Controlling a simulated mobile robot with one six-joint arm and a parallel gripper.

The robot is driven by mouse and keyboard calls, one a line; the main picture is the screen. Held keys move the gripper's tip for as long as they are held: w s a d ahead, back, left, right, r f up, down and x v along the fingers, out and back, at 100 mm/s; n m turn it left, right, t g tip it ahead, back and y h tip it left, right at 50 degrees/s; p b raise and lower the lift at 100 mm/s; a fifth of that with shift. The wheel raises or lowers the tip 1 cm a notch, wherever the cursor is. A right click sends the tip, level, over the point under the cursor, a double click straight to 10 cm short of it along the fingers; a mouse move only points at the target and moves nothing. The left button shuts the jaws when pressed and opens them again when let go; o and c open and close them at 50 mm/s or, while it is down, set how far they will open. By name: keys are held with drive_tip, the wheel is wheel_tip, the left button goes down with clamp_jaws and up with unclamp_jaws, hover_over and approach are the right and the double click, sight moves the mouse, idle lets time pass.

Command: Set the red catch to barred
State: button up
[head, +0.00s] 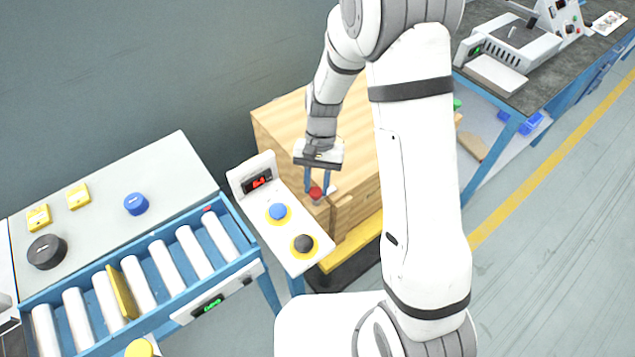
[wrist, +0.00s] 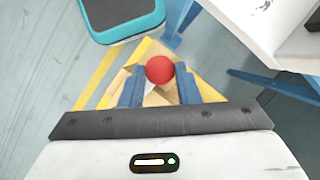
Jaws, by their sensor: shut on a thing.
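The red catch (head: 316,192) shows as a red knob at the near left corner of the wooden crate (head: 283,120). In the wrist view the red knob (wrist: 160,70) sits between my two blue fingers. My gripper (head: 318,185) points down at the crate's corner and is shut on the knob. A small pale metal plate (head: 330,191) shows beside the knob. The fingers partly hide the catch, and I cannot read its setting.
A control panel (head: 295,258) with a blue and a black button stands close left of the crate. A roller conveyor (head: 150,270) lies further left. A yellow edge (head: 350,245) runs below the crate. A dark-topped bench (head: 545,80) stands at the right.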

drive_tip(key=shift+n, duration=0.4)
drive_tip(key=o, duration=1)
drive_tip(key=shift+a+b+v, duration=0.2)
drive_tip(key=shift+b+v, duration=0.1)
drive_tip(key=shift+v, duration=3.65)
